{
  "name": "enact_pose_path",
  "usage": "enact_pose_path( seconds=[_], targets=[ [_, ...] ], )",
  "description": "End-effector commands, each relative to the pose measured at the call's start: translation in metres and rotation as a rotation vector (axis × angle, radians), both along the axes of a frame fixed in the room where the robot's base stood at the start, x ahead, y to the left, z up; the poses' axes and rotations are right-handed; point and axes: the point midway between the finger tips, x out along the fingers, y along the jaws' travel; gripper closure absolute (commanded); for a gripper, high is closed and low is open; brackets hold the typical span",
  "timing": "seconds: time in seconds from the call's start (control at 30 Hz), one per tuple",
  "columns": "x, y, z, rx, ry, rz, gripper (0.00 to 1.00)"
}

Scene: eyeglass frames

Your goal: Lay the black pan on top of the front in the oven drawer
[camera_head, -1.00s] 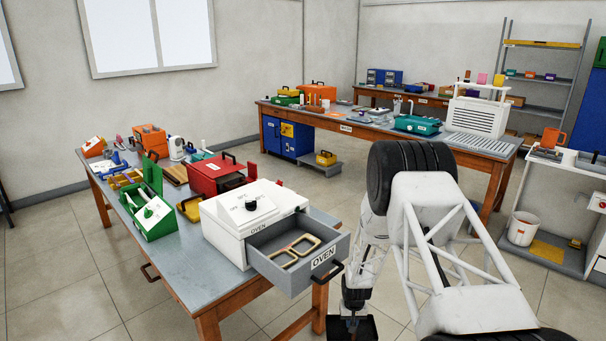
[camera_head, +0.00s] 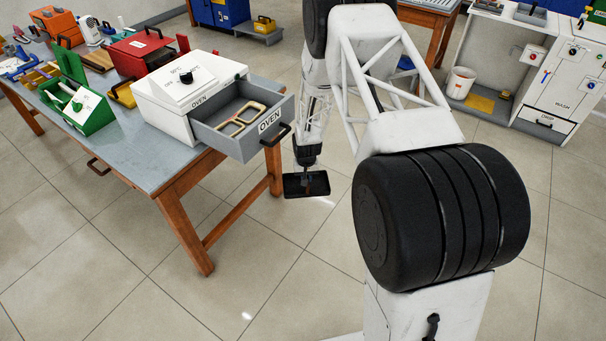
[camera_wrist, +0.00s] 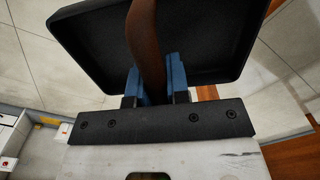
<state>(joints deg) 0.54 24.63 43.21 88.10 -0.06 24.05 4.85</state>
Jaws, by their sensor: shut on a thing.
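The black pan (camera_head: 293,184) hangs in the air over the floor, to the right of the bench and lower in the picture than the open drawer. My gripper (camera_head: 308,167) is shut on it. In the wrist view, the blue fingers (camera_wrist: 157,82) close on a brown strip-like handle (camera_wrist: 146,40) that runs across the pan (camera_wrist: 90,45). The oven (camera_head: 190,90) is a white box on the bench. Its grey drawer (camera_head: 236,144) stands pulled out. The wooden eyeglass front (camera_head: 241,120), with two openings, lies in the drawer, apart from the pan.
The drawer's black handle (camera_head: 276,135) juts out past the bench's (camera_head: 125,150) right end. A green box (camera_head: 78,108) and a red box (camera_head: 140,52) stand near the oven. The floor around the pan is clear.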

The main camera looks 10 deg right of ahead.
Motion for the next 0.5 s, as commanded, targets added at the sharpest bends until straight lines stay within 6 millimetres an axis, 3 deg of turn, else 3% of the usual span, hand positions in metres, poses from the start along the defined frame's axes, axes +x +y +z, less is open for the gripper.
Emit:
enact_pose_path(
  seconds=[0.5],
  targets=[
    [0.091, -0.035, 0.090, 0.001, -0.005, -0.241, 1.00]
  ],
)
